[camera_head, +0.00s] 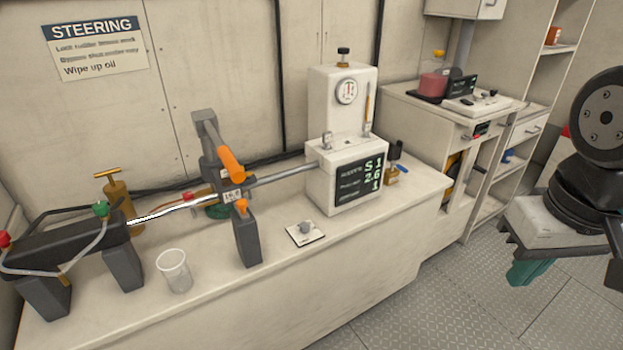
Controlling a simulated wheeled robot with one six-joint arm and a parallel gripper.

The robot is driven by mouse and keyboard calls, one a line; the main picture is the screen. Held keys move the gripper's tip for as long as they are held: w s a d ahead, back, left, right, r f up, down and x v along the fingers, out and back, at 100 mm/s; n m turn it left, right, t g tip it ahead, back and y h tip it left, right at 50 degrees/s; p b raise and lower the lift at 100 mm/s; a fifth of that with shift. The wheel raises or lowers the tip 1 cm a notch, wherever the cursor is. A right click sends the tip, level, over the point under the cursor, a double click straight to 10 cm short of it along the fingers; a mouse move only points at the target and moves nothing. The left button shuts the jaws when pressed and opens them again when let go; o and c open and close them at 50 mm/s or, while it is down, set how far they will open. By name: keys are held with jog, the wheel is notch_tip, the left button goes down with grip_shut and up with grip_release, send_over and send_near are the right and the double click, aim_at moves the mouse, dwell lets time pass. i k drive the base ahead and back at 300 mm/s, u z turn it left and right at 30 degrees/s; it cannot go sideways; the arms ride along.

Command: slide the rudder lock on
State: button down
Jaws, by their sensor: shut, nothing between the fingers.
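The steering gear stands on a long cream bench at the left. A dark tiller arm (208,135) rises from its middle. An orange sleeve (230,164) sits tilted near it. A smaller orange piece (241,206) tops a dark upright block (247,238) at the bench's front. I cannot tell for certain which orange piece is the rudder lock. A bright rod (178,208) runs from the dark cylinder (75,242) to the tiller, and a grey rod (285,174) runs to the white unit.
A clear cup (174,270) and a small knob plate (304,232) stand on the bench front. A white gauge unit (342,135) with a display stands at right. The floor (440,290) before the bench is clear.

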aim_at(240, 205)
jog(key=z, duration=1.45)
jog(key=k, duration=1)
jog(key=u, duration=1.35)
jog(key=i, duration=0.5)
jog(key=z, duration=0.05)
